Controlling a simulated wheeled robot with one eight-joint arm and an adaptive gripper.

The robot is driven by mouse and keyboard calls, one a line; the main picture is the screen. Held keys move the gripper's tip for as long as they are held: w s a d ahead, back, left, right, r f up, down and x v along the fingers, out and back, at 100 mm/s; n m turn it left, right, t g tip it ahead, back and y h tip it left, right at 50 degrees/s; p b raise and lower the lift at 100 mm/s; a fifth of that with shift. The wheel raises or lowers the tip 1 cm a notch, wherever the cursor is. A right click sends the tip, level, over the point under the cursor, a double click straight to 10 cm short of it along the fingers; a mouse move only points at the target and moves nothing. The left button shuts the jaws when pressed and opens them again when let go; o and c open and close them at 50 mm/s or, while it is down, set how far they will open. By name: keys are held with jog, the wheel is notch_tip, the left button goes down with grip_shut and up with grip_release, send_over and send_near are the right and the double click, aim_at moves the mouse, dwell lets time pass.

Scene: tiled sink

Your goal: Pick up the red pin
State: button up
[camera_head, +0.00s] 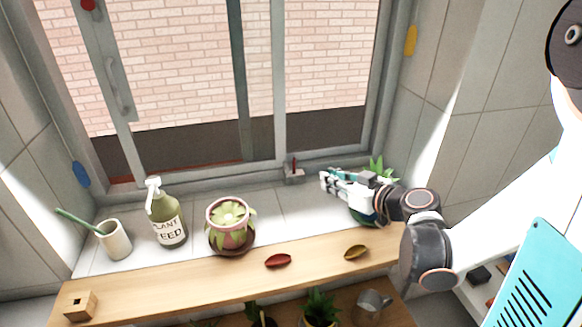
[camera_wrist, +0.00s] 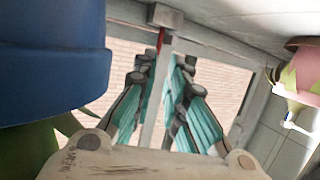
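The red pin (camera_head: 294,163) stands upright in a small grey block (camera_head: 294,177) on the ledge by the window frame. In the wrist view, which looks upside down, the pin (camera_wrist: 162,36) shows just beyond my fingertips, against the grey block (camera_wrist: 168,16). My gripper (camera_head: 325,181) is to the right of the pin in the head view, apart from it, with its fingers pointing left. In the wrist view my gripper (camera_wrist: 163,65) has its two teal-sided fingers apart, with nothing seen held between them.
A potted plant (camera_head: 377,165) is partly hidden behind my gripper; its blue pot (camera_wrist: 50,60) is close in the wrist view. A wooden block (camera_head: 80,305) and two small dishes lie on the shelf.

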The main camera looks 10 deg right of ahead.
send_near(294, 170)
notch_tip(294, 170, up, 3)
jog(key=w, duration=0.2)
jog(key=b+x, duration=0.1)
jog(key=x, duration=0.5)
jog(key=shift+a+b, duration=0.2)
jog(key=shift+b, duration=0.2)
grip_shut()
jog(key=shift+r, duration=0.15)
